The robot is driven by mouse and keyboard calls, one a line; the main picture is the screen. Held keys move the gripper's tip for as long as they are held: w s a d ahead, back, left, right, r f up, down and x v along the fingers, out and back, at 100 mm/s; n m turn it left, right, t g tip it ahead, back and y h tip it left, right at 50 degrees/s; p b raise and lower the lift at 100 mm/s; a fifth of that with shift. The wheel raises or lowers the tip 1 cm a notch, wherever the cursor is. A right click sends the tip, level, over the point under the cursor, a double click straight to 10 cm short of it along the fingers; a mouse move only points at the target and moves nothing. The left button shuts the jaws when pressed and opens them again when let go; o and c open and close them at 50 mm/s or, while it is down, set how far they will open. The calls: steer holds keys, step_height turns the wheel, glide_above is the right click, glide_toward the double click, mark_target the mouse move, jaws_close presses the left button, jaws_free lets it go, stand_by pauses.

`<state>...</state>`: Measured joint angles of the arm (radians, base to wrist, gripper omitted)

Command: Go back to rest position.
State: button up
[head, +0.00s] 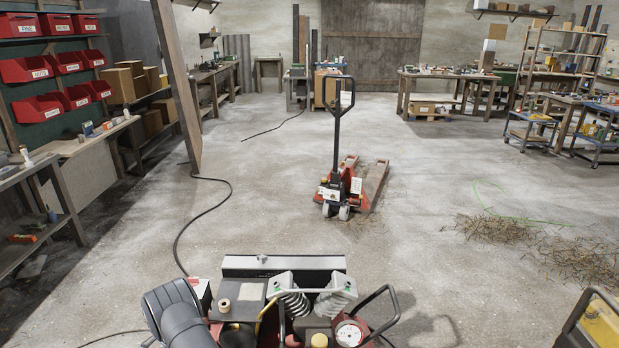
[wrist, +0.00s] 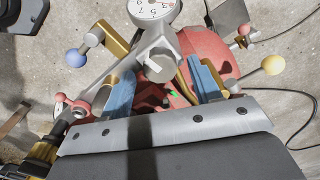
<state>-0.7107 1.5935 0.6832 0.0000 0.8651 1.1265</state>
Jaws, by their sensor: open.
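In the wrist view my gripper (wrist: 163,84) shows as two blue fingers, one on the left and one on the right, with a clear gap between them. It is open, and I see nothing held between the fingers. Behind the gap lies a red rounded surface with small green marks. A grey bolted plate and a dark cover fill the bottom of this view and hide what is below. I cannot make out the fingers in the head view.
A red pallet jack (head: 343,190) stands mid-floor. A timber post (head: 178,90) rises at left beside shelves with red bins (head: 36,112). A black cable (head: 205,213) crosses the floor. Straw (head: 490,228) lies at right. Workbenches (head: 445,75) line the back; open floor surrounds the jack.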

steer(key=shift+f, duration=0.7)
steer(key=shift+r+n, duration=0.15)
steer(key=shift+n, duration=0.35)
steer(key=n, duration=0.8)
steer(key=shift+n, duration=0.3)
steer(key=shift+r, duration=1.75)
steer(key=shift+r, duration=0.1)
step_height(320, 180, up, 14)
steer(key=f+n, duration=0.1)
steer(key=n, duration=0.7)
step_height(320, 180, down, 17)
steer(key=shift+a+r, duration=0.1)
steer(key=shift+r, duration=0.05)
